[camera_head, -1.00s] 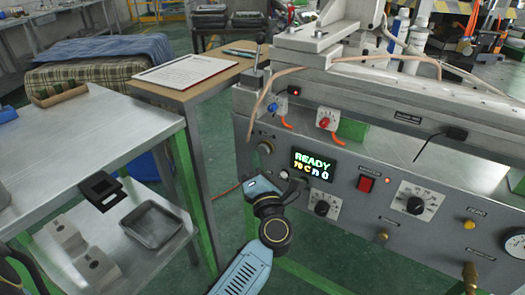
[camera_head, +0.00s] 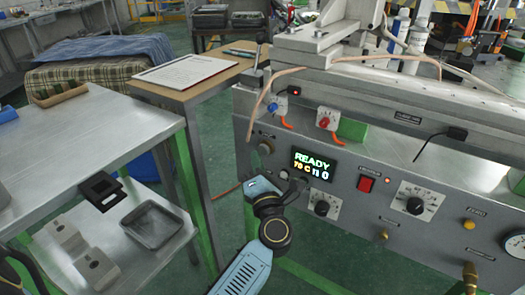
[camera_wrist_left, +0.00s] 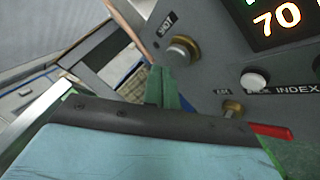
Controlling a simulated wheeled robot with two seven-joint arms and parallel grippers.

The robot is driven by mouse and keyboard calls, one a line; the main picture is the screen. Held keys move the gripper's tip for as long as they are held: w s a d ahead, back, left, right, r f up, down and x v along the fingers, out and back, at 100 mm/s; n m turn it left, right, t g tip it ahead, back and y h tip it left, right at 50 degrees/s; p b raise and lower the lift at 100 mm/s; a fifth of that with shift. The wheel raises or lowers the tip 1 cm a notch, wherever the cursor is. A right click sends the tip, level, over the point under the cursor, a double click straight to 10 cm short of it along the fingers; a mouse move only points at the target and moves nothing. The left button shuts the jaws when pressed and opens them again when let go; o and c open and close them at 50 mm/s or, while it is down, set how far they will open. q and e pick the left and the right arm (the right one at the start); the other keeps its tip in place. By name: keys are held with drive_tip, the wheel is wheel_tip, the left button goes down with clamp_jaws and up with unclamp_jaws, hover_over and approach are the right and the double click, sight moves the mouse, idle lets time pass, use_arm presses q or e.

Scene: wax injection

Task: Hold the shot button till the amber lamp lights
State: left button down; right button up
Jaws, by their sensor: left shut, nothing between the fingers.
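The shot button (camera_head: 265,147) is a round brass-ringed button at the left end of the grey machine panel (camera_head: 345,208). In the left wrist view the shot button (camera_wrist_left: 182,50) sits beside its SHOT label. My left gripper (camera_head: 300,183) is shut and empty, close to the panel below the display, and looks apart from the shot button. Its fingertips are hard to make out. The amber lamp (camera_head: 469,224) is at the panel's right; I cannot tell whether it is lit. The display (camera_head: 314,165) reads READY and a temperature. My right gripper is not in view.
A white INDEX button (camera_wrist_left: 256,80) is close to the shot button. A red switch (camera_head: 366,184) and dials (camera_head: 416,205) project from the panel. A steel table (camera_head: 90,140) stands at left, with a wooden table (camera_head: 190,95) behind it. Green floor lies between.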

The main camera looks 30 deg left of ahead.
use_arm(q)
drive_tip(key=shift+w, duration=0.15)
idle(0.3)
drive_tip(key=shift+w, duration=0.3)
drive_tip(key=shift+w, duration=0.5)
idle(0.6)
drive_tip(key=shift+s+d, duration=0.1)
idle(2.4)
drive_tip(key=shift+s, duration=0.8)
drive_tip(key=shift+p, duration=0.3)
